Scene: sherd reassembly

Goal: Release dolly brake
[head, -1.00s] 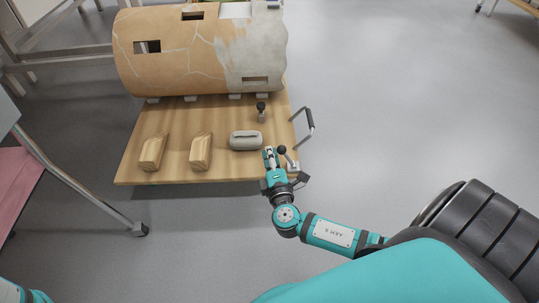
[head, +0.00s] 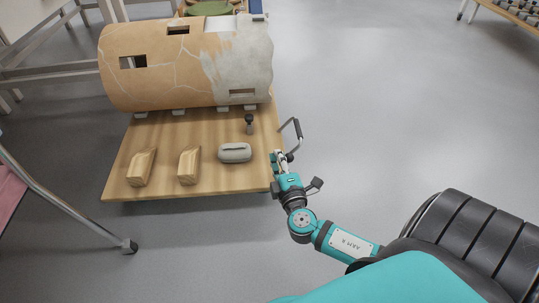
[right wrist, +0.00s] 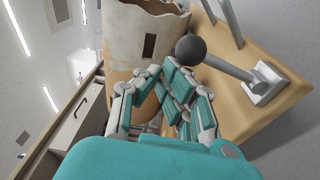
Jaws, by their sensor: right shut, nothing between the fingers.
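The wooden dolly (head: 225,187) stands on the grey floor with a large cracked clay vessel (head: 150,60) lying on it. My left gripper is out of view.
Two wooden wedges (head: 142,167) (head: 189,165), a grey rounded block (head: 235,153) and a small black-topped post (head: 249,123) are on the dolly. A push handle (head: 297,128) rises at its right edge.

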